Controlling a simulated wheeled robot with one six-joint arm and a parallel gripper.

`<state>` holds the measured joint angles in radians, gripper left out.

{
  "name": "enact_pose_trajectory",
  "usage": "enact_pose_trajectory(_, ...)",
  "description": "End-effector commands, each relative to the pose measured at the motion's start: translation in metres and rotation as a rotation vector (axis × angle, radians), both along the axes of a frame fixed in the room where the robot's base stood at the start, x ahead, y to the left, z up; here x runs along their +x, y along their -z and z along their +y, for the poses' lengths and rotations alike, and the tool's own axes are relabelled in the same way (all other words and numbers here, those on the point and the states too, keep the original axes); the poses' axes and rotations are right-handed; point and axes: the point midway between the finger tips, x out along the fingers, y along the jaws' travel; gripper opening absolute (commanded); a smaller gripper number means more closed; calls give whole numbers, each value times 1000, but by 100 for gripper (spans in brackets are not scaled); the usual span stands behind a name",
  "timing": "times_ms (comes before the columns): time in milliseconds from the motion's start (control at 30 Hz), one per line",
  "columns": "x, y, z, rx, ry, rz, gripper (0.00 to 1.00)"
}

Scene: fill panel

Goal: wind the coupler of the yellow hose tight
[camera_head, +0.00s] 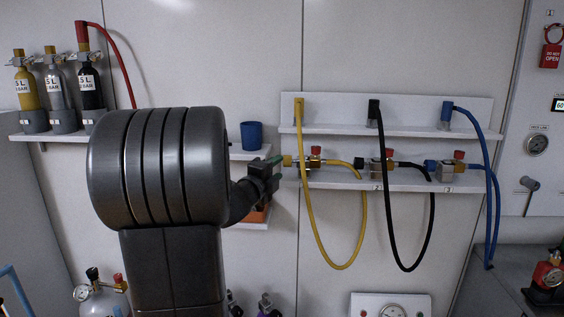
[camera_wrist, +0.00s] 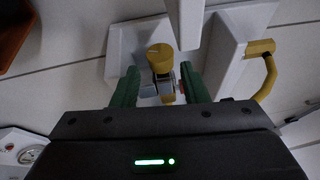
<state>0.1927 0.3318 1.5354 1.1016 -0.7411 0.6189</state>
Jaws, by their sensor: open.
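The yellow hose (camera_head: 304,200) hangs in a loop from the upper shelf to a small metal valve block (camera_head: 302,163) with a red knob on the lower shelf. A yellow round coupler (camera_head: 287,160) sits at the block's left end. In the wrist view the coupler (camera_wrist: 159,55) shows its round face with a dark mark. My gripper (camera_head: 273,160) is just left of the coupler. In the wrist view its green fingers (camera_wrist: 160,87) are spread apart, one on either side below the coupler, with nothing held. I cannot tell whether they touch it. How tightly the coupler sits cannot be seen.
The black hose (camera_head: 404,265) and blue hose (camera_head: 490,205) hang to the right with their own valve blocks. A blue cup (camera_head: 252,135) stands on a small shelf behind my arm. The upper shelf (camera_head: 335,128) lies close above the yellow block.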

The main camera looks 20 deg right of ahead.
Motion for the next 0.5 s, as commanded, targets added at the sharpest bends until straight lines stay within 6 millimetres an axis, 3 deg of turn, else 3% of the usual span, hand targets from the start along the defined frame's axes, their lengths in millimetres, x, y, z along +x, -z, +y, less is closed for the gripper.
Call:
enact_pose_trajectory(200,22,-4,-25,1,1,-1,40)
enact_pose_trajectory(500,30,-4,-33,0,0,0,40)
